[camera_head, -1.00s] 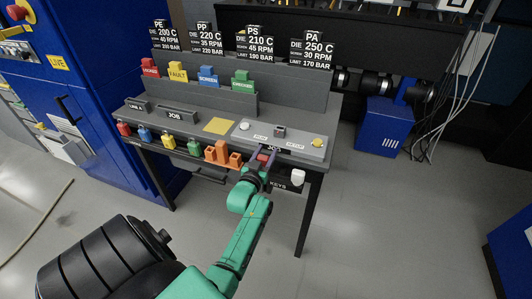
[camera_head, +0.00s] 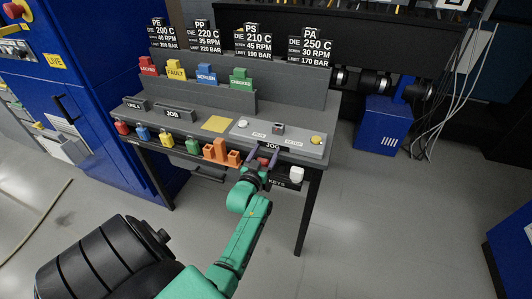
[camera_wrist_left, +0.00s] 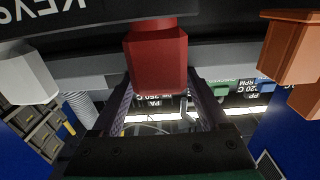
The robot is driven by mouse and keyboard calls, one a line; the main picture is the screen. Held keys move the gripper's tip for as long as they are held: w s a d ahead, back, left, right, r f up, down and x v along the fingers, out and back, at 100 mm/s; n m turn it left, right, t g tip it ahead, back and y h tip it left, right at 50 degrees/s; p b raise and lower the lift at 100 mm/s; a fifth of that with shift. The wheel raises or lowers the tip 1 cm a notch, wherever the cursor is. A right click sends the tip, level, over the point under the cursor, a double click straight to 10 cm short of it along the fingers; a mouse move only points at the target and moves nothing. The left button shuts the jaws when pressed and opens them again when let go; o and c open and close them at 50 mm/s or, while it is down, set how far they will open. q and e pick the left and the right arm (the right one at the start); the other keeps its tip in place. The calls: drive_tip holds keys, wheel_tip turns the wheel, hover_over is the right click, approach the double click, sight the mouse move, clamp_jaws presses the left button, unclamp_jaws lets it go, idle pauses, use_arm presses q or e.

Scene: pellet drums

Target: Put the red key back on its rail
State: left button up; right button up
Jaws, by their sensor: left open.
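The red key (camera_head: 264,160) shows at the desk's front edge, under the JOG label and left of the KEYS label. In the left wrist view the red key (camera_wrist_left: 157,60) is a red block with a narrower neck meeting a dark edge above. My left gripper (camera_head: 263,155) is at the key with its fingers spread. In the wrist view the open gripper's fingers (camera_wrist_left: 163,100) lie to either side of the key, with visible gaps. The KEYS rail is partly hidden by my gripper. My right gripper is not in view.
A white key (camera_head: 297,174) hangs just right of the KEYS label. Several coloured pieces line the front ledge further left.

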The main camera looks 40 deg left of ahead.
use_arm(q)
drive_tip(key=shift+s+a+f, duration=0.1)
drive_tip(key=shift+s+f, duration=0.1)
drive_tip(key=shift+f, duration=0.1)
drive_tip(key=shift+s+p, duration=0.25)
drive_tip(key=shift+p, duration=0.2)
drive_tip(key=p+v, duration=0.6)
drive_tip(key=v, duration=0.7)
drive_tip(key=shift+s+d+r+p, duration=0.25)
drive_tip(key=shift+s+d+p, duration=0.05)
drive_tip(key=shift+d+p, duration=0.1)
